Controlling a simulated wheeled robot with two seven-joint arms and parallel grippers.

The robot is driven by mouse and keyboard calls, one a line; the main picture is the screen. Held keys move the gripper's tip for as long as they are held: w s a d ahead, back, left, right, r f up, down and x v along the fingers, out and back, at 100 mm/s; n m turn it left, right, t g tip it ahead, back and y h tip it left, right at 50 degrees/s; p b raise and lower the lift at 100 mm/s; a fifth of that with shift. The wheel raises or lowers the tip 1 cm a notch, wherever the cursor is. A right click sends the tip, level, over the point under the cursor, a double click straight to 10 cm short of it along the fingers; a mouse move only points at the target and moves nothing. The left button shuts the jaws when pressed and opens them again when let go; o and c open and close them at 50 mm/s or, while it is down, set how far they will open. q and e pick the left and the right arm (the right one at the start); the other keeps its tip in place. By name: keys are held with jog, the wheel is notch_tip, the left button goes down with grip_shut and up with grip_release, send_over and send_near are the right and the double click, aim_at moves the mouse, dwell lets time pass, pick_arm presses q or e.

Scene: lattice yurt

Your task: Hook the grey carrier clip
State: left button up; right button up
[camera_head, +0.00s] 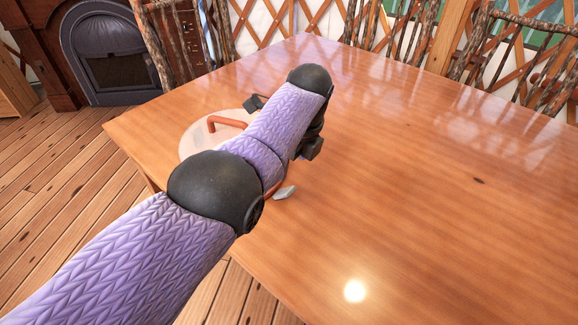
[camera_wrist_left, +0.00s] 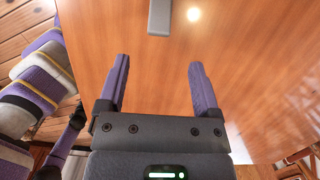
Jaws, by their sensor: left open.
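A small grey piece (camera_head: 284,192), which looks like the carrier clip, lies on the table near its front left edge, partly hidden by my left arm. In the left wrist view a grey block (camera_wrist_left: 159,17) lies on the wood beyond the fingertips, cut off by the top edge; it looks like the same clip. My left gripper (camera_wrist_left: 158,62) is open with nothing between its purple fingers, apart from the block. In the head view my left arm hides most of that gripper. My right gripper is not in view.
A pale round tray (camera_head: 192,143) with an orange handle (camera_head: 226,123) sits at the table's left side, partly behind my arm. The wooden table (camera_head: 430,190) is clear to the right. Branch-backed chairs (camera_head: 520,60) stand behind it, and a dark stove (camera_head: 110,60) stands at the back left.

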pick_arm(q)
jog(key=t+y+b, duration=0.4)
jog(key=y+b, duration=0.2)
jog(key=b, duration=0.3)
send_near(291, 191)
jog(key=f, duration=0.2)
jog(key=shift+w+a+f, duration=0.15)
jog(key=shift+w+a, duration=0.4)
jog(key=shift+a, duration=0.15)
jog(key=b+x, duration=0.2)
jog(key=x, duration=0.6)
jog(key=shift+a+b, duration=0.1)
jog(key=shift+b, duration=0.2)
jog(key=shift+w+a+f, duration=0.1)
jog(key=shift+w+a, duration=0.05)
jog(key=shift+a, duration=0.05)
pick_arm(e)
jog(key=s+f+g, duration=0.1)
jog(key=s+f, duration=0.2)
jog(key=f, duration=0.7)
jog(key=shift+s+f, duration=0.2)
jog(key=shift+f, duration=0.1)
